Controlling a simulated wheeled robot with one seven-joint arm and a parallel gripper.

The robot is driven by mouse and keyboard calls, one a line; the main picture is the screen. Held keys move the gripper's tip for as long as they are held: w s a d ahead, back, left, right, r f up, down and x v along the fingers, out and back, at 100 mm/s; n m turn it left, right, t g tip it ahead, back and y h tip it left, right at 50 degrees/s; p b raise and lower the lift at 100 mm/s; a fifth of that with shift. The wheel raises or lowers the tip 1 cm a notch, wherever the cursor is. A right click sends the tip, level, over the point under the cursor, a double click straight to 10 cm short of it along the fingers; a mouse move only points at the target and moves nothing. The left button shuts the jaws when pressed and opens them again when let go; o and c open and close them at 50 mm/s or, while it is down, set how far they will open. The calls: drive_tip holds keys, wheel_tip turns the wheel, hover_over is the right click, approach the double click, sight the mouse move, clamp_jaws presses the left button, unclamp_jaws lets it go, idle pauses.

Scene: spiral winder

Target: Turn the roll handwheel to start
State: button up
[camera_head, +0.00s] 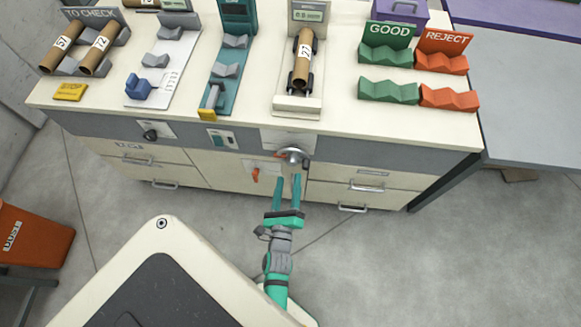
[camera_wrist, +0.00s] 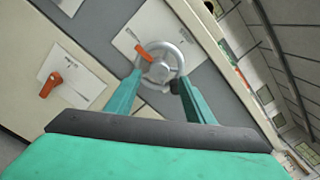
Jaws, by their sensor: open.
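The roll handwheel (camera_wrist: 166,48) is a round silver wheel with a hub and an orange pointer (camera_wrist: 143,52) on a pale plate on the bench's grey front panel. In the head view the handwheel (camera_head: 293,157) sits below the station that holds tube 27 (camera_head: 303,58). My gripper (camera_head: 289,180) reaches up to it from below. In the wrist view my gripper (camera_wrist: 158,82) has its two teal fingers apart, one on each side of the wheel's lower part. I cannot tell whether the fingers touch the rim.
Drawers with handles (camera_head: 366,187) lie below. Green (camera_head: 388,92) and orange (camera_head: 449,97) cradles stand at the benchtop's right. Floor is clear at lower right.

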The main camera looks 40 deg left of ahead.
sight(291, 164)
drive_tip(key=x, duration=0.6)
drive_tip(key=c, duration=1)
